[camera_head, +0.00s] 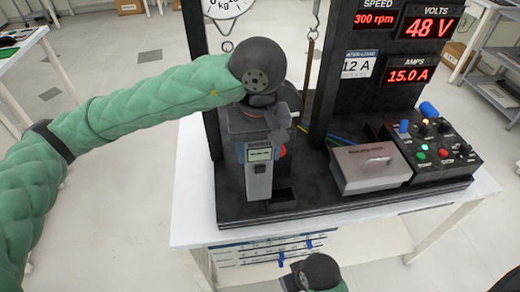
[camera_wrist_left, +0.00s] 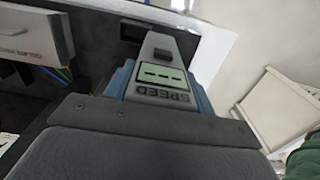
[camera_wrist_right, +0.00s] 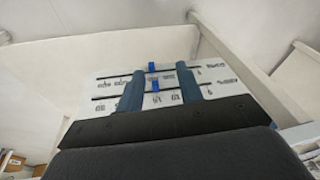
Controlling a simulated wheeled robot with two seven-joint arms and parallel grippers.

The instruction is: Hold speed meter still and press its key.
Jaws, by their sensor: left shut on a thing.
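The speed meter (camera_head: 259,180) is a grey handheld box with a small display, upright at the left of the black rig base. My left gripper (camera_head: 262,148) is shut on its upper part from above. In the left wrist view the meter (camera_wrist_left: 167,97) sits between the blue fingers, with "SPEED" lettering and dashes on its display. A small dark mark by the display may be its key; I cannot tell. My right gripper (camera_wrist_right: 159,88) is open and empty, its two blue fingers apart, facing a white panel with sliders. Only my right wrist shows at the head view's bottom.
A silver lidded box (camera_head: 370,168) and a black control box (camera_head: 435,150) with knobs and buttons stand on the base to the right. Red displays (camera_head: 405,45) rise behind. The slider panel (camera_head: 262,252) hangs below the white table's (camera_head: 190,190) front edge.

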